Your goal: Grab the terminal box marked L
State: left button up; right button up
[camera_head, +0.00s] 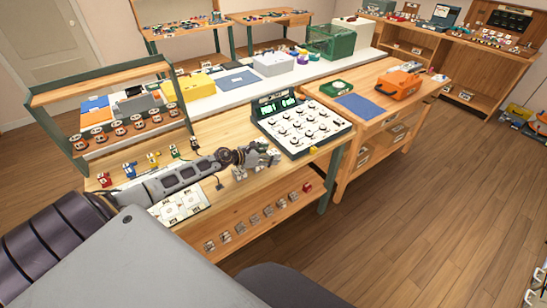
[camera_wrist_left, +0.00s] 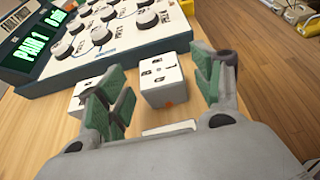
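My left gripper (camera_head: 262,158) reaches over the wooden bench, just in front of the dial panel (camera_head: 300,128). In the left wrist view my left gripper (camera_wrist_left: 160,90) is open. A white terminal box (camera_wrist_left: 163,80) with dark marks on top and a small orange patch low on its front stands between the fingers, nearer the right one. A second white box (camera_wrist_left: 82,97) stands at the left, partly hidden by the left finger. The letters on both boxes are too small to read, so I cannot tell which is marked L. My right gripper is not in view.
The dial panel also fills the upper left of the left wrist view (camera_wrist_left: 110,40), close behind the boxes. Small coloured boxes (camera_head: 153,158) stand on the bench at left. A white board (camera_head: 181,207) lies near the forearm. The wooden floor (camera_head: 430,200) at right is clear.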

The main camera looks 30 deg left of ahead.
pick_arm(q)
jog(key=c, duration=0.9)
jog(key=shift+r, duration=0.2)
